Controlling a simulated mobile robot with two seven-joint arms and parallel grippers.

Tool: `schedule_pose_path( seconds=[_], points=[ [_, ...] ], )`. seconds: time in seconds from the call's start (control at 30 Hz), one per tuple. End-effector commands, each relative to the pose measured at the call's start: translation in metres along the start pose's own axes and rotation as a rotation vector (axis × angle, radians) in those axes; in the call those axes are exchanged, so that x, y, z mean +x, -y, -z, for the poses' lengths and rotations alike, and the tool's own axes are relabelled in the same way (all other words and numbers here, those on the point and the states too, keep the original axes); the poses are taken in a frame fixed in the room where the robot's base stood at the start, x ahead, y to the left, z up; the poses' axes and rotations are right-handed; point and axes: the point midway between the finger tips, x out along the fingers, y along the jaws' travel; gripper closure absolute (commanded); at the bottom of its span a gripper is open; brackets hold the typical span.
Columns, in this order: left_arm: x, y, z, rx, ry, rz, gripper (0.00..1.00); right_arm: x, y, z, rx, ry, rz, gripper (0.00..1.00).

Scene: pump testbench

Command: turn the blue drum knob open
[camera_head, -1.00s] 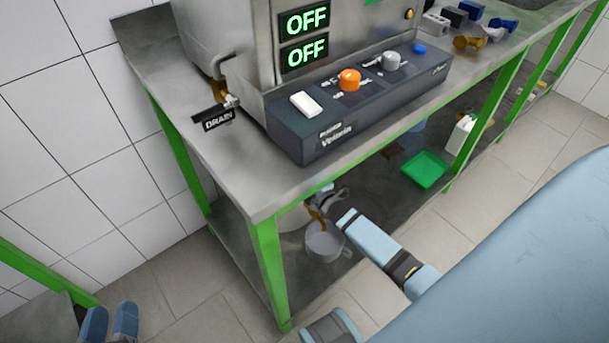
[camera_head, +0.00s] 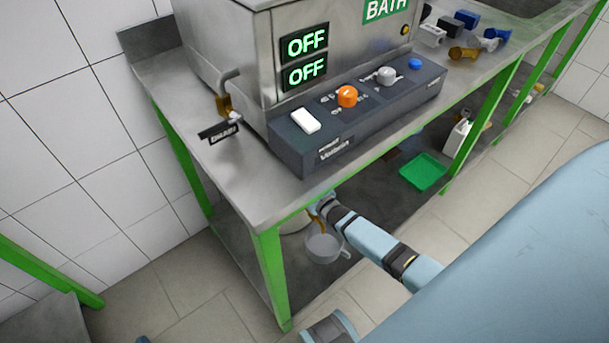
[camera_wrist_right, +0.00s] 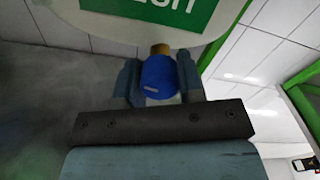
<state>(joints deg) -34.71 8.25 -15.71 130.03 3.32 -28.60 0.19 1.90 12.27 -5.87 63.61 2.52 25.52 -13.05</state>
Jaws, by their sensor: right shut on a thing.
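The blue drum knob (camera_wrist_right: 158,76) shows in the right wrist view, with a brass piece at its far end. It is in front of a pale drum (camera_wrist_right: 118,27) with a green label. My right gripper (camera_wrist_right: 158,82) is shut on the knob, one finger on each side. In the head view my right arm reaches under the bench, and its gripper (camera_head: 322,204) is partly hidden by the bench edge; the knob cannot be made out there. Only a small tip of what seems my left gripper shows at the bottom left edge.
A grey cup-like vessel (camera_head: 323,247) stands on the lower shelf below the right gripper. A green tray (camera_head: 423,171) lies further right. The steel bench top (camera_head: 225,180) with its control box (camera_head: 345,135) and green leg (camera_head: 271,275) is close to the right arm.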

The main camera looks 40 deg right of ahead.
Motion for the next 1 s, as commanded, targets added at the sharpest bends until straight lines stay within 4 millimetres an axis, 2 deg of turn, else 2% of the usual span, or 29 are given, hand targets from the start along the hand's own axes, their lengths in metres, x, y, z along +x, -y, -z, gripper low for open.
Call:
schedule_pose_path(
  seconds=[0.1,0.4,1.0],
  points=[
    [-0.0018,-0.0012,-0.0098,-0.006,0.035,0.003,0.57,-0.0003,-0.0001,0.0002,0.082,0.001,0.001,0.88],
    [-0.0027,0.001,-0.0083,0.0,0.039,0.008,0.57,-0.0003,0.0001,-0.0001,0.226,0.001,0.0,0.88],
    [-0.0025,0.0019,-0.0072,0.005,0.036,0.008,0.57,-0.0004,0.0006,-0.0004,0.271,0.001,0.001,0.88]
  ],
)
